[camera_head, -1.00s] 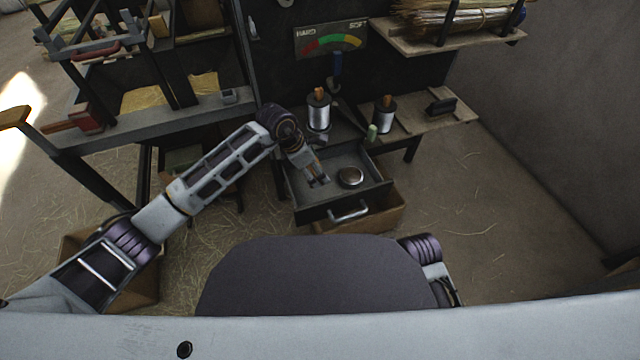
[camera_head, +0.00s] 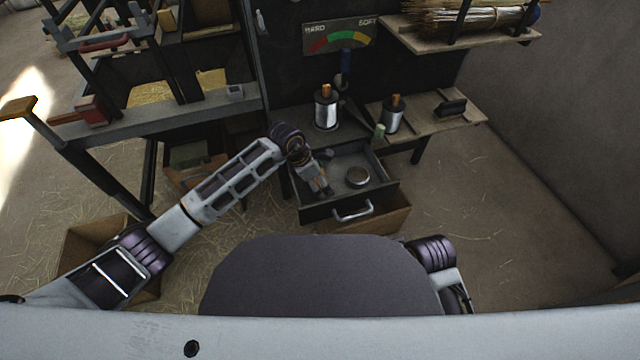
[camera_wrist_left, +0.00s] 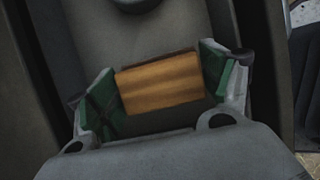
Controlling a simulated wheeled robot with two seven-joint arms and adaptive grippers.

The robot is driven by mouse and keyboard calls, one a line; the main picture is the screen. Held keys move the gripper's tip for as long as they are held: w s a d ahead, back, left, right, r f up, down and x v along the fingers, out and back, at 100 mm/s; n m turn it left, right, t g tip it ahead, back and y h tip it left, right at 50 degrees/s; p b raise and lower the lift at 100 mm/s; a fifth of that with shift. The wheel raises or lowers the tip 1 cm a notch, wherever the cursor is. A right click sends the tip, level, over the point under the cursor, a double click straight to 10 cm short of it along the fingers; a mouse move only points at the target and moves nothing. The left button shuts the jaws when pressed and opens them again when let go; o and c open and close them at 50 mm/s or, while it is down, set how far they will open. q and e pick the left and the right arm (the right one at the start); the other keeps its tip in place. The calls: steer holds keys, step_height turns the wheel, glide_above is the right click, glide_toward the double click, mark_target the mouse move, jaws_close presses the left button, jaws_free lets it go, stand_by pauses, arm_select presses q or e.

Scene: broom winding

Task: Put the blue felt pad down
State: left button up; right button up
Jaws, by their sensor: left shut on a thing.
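My left gripper (camera_head: 322,188) reaches into the open grey drawer (camera_head: 345,158), left of a round metal tin (camera_head: 357,177). In the left wrist view its green-padded fingers (camera_wrist_left: 165,92) are shut on a wood-coloured block (camera_wrist_left: 160,83). No blue felt shows on this block; its underside is hidden. I cannot tell whether it touches the drawer floor. No blue felt pad can be made out elsewhere. My right gripper is out of view.
The drawer's front has a metal handle (camera_head: 353,211). A hard-to-soft gauge (camera_head: 338,38) hangs behind. A wooden rack bench (camera_head: 160,122) stands left.

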arm_select(q)
steer(key=shift+f, duration=0.9)
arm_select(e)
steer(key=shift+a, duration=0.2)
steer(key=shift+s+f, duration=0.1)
arm_select(q)
steer(key=shift+f, duration=0.15)
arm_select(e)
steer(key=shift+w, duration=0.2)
arm_select(q)
steer(key=o, duration=0.9)
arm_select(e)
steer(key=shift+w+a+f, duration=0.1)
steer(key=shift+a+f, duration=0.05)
